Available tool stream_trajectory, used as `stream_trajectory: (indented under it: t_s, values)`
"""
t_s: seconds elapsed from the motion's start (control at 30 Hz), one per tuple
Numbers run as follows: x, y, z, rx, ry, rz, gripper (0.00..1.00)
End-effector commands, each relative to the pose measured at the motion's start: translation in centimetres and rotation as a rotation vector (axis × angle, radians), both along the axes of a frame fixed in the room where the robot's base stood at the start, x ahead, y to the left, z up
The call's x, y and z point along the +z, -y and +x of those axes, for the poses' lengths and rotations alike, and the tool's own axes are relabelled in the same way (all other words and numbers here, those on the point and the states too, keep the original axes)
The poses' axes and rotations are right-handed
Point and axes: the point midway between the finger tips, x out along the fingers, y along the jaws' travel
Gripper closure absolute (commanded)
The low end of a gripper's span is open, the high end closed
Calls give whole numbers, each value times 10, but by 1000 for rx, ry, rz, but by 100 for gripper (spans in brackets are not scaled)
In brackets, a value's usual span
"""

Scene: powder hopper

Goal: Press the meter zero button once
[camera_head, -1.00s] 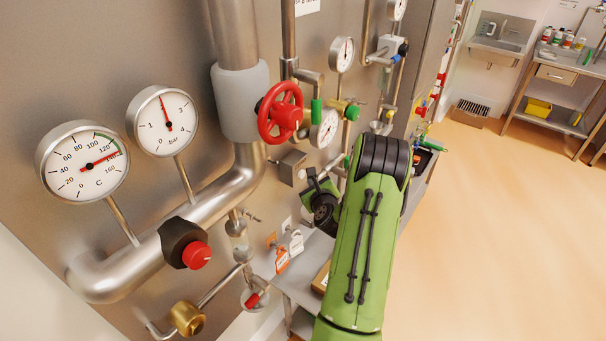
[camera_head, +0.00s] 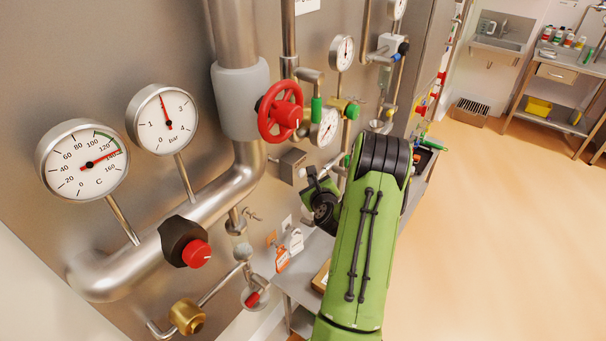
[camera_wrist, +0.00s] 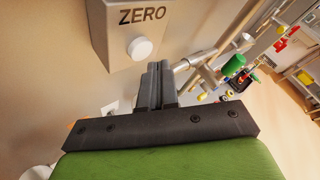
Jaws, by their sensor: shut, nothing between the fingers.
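The meter box (camera_wrist: 122,28) is a grey block marked ZERO, fixed to the steel panel. Its round white zero button (camera_wrist: 140,48) sticks out below the lettering. In the head view the same small grey box (camera_head: 290,167) sits below the red wheel, with the button (camera_head: 302,172) on its right side. My gripper (camera_wrist: 153,68) is shut and empty. In the wrist view its dark fingertips show just below and right of the button, apart from it in the picture. In the head view my wrist is beside the box and partly hidden by my green arm.
A red handwheel (camera_head: 281,111) and a gauge (camera_head: 324,127) are above and near the box. A pipe (camera_wrist: 205,60) with a green-handled valve (camera_wrist: 234,65) runs to the right. Tags (camera_head: 282,258) hang lower on the panel. The floor at right is open.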

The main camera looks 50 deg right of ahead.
Motion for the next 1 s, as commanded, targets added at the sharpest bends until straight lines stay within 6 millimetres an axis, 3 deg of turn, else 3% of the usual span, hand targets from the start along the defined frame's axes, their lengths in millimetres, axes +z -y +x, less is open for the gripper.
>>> stream_trajectory:
  t_s: [1.0]
  values:
    - [1,-1,9,1,0,0,100]
